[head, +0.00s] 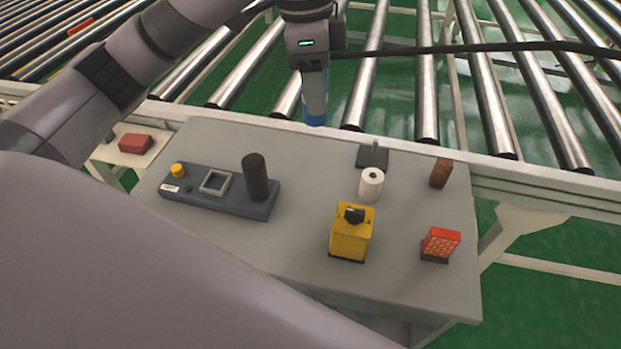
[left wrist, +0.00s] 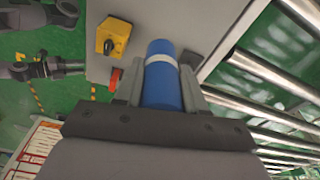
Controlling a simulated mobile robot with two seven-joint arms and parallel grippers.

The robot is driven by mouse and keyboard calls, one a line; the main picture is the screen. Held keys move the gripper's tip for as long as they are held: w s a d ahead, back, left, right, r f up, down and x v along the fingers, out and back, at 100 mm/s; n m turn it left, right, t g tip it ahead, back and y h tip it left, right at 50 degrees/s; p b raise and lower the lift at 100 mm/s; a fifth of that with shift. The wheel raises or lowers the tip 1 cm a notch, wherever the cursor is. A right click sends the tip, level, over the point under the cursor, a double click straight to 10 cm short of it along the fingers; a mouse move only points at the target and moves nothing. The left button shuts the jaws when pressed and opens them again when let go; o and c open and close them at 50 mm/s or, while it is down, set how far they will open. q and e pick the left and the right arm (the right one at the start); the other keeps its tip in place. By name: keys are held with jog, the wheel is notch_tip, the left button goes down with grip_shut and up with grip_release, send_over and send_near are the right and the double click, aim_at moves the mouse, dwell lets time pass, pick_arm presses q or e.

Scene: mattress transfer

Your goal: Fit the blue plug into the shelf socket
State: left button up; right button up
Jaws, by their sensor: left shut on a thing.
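My left gripper (head: 315,92) hangs at the far edge of the grey table, in front of the rollers. It is shut on the blue plug (head: 316,118), whose lower end shows below the fingers. In the left wrist view the plug (left wrist: 161,82) is a blue cylinder with a pale band, held between the two fingers (left wrist: 162,95). It appears to be in the air, clear of the tabletop. A blue-grey fixture (head: 225,200) on the table bears a square raised frame (head: 215,182); I cannot tell whether this is the shelf socket. My right gripper does not show clearly.
The fixture also carries a dark upright cylinder (head: 255,178) and a yellow knob (head: 177,170). A yellow switch box (head: 351,238), white roll (head: 371,184), small dark stand (head: 373,156), brown block (head: 441,173) and red item (head: 440,243) stand on the table (head: 305,190). Conveyor rollers (head: 425,90) lie behind.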

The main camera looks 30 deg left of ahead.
pick_arm(q)
notch_tip(320, 180, down, 19)
jog(key=shift+s+f+b, duration=0.1)
jog(key=shift+b, duration=0.95)
jog(key=shift+f, duration=0.2)
jog(key=shift+f, duration=0.1)
jog(key=o, duration=1.1)
jog(key=shift+o, duration=0.2)
